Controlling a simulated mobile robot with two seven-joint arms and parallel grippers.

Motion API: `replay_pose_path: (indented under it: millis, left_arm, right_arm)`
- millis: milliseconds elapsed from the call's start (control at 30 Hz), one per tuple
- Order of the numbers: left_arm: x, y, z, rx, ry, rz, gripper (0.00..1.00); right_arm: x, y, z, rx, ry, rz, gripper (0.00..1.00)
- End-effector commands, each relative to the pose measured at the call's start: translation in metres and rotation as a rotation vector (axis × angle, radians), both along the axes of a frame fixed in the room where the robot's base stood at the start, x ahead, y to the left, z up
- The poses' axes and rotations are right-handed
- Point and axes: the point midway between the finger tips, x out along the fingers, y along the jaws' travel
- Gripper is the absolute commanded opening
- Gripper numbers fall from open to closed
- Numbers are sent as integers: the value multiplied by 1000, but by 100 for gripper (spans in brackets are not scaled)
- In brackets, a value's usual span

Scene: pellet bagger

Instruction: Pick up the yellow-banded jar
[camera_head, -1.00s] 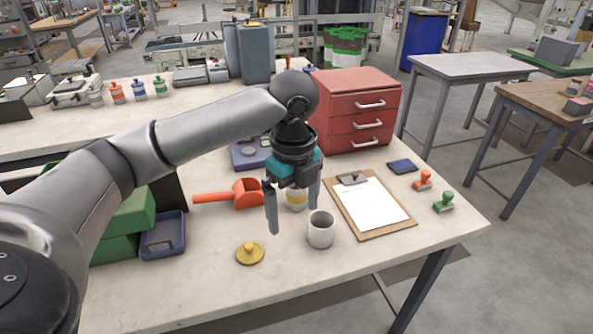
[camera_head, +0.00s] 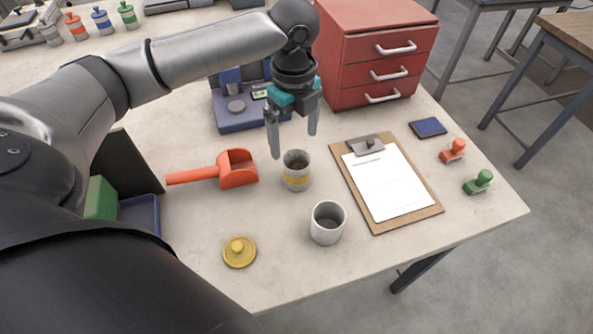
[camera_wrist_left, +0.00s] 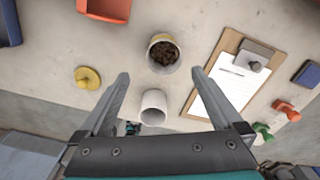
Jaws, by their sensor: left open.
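The yellow-banded jar (camera_head: 297,171) is a small white, open-topped jar with a yellow band, standing upright on the table. Dark brown pellets show inside it, also in the left wrist view (camera_wrist_left: 163,53). My left gripper (camera_head: 294,146) is open and empty, its fingers pointing down, above and behind the jar in the head view. In the left wrist view its fingertips (camera_wrist_left: 160,75) are spread, with the jar beyond them. The jar is not between the fingers as far as I can see. My right gripper is not in view.
A plain white cup (camera_head: 327,223) stands close in front of the jar. A yellow knobbed lid (camera_head: 239,252) and an orange scoop (camera_head: 226,172) lie to the left. A clipboard (camera_head: 388,184) lies to the right. A red drawer cabinet (camera_head: 375,55) and a blue-grey scale (camera_head: 238,113) stand behind.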

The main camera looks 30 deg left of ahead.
Motion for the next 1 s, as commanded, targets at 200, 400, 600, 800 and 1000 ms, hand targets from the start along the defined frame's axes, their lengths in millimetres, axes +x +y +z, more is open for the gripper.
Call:
replay_pose_path:
  millis: [200, 400, 600, 800, 1000]
  left_arm:
    - [0, 0, -38, 0, 1, 2, 100]
    - [1, 0, -47, -1, -2, 0, 100]
    - [4, -2, -71, -1, 0, 0, 100]
    - [5, -1, -96, 1, 0, 0, 100]
    - [5, -1, -96, 0, -2, 0, 100]
  right_arm:
    - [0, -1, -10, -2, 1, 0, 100]
    - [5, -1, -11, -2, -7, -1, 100]
    - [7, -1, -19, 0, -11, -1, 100]
    - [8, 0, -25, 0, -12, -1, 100]
    - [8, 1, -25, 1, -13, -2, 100]
